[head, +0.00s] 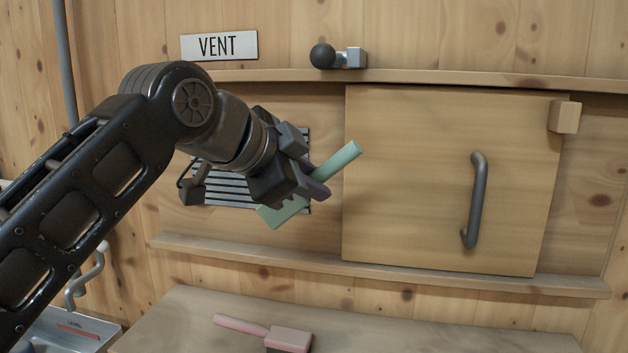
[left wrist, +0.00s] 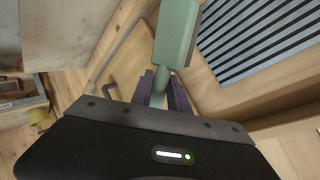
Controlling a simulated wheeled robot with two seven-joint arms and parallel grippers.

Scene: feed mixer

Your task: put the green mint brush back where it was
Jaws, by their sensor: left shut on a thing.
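The mint green brush has its round handle (head: 338,160) pointing up to the right and its flat head (head: 283,211) at the lower left in the head view. My left gripper (head: 316,184) is shut on it and holds it in the air in front of the wall, near the vent. In the left wrist view the brush head (left wrist: 176,35) stands beyond the dark fingers (left wrist: 164,92), which close around its handle. The arm hides part of the brush in the head view. My right gripper is not in view.
A pink brush (head: 262,333) lies on the wooden bench (head: 400,325) below. A slatted vent (head: 232,190) is behind my left gripper, under a VENT sign (head: 218,46). A sliding wooden panel (head: 420,180) with a grey handle (head: 477,200) is at right. The bench's right part is clear.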

